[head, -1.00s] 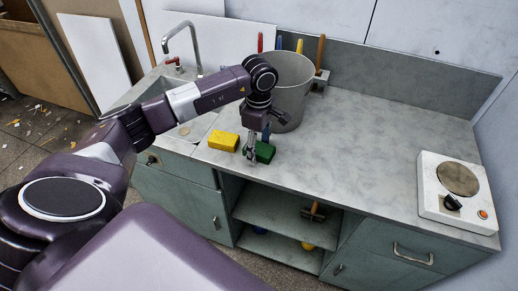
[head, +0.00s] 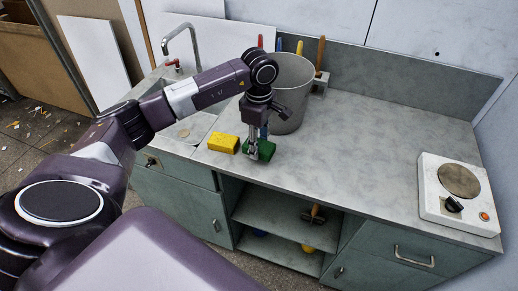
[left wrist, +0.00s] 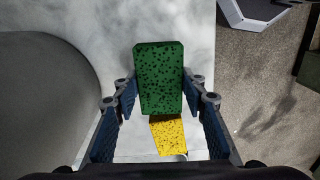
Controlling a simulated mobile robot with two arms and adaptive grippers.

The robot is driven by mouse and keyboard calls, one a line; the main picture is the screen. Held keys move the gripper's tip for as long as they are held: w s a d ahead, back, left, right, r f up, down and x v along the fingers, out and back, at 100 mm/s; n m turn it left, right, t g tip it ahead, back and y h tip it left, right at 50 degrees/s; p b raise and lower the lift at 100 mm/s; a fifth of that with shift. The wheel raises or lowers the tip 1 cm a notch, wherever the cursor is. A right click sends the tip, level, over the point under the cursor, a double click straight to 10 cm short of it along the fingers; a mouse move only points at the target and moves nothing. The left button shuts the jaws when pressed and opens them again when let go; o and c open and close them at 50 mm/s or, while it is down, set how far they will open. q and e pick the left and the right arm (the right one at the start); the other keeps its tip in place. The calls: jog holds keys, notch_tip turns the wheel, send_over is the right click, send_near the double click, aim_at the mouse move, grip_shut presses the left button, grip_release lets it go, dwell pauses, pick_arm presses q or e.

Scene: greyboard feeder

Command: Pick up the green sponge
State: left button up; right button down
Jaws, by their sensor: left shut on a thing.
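The green sponge (head: 263,150) is at the front edge area of the grey counter, just right of the yellow sponge (head: 223,142). My left gripper (head: 254,154) points down and is shut on the green sponge, hiding part of it. In the left wrist view the green sponge (left wrist: 159,78) sits between the two fingertips (left wrist: 160,92), one on each side. The yellow sponge (left wrist: 168,136) shows below it there. I cannot tell whether the green sponge touches the counter. My right gripper is not in view.
A grey bucket (head: 290,88) stands just behind the gripper. A sink with a tap (head: 182,42) is at the left. A white hot plate (head: 458,192) stands at the right. The counter's middle (head: 365,145) is clear. Open shelves (head: 275,218) lie below.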

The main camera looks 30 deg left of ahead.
pick_arm(q)
notch_tip(320, 180, up, 18)
jog(key=b, duration=0.1)
dwell(0.4)
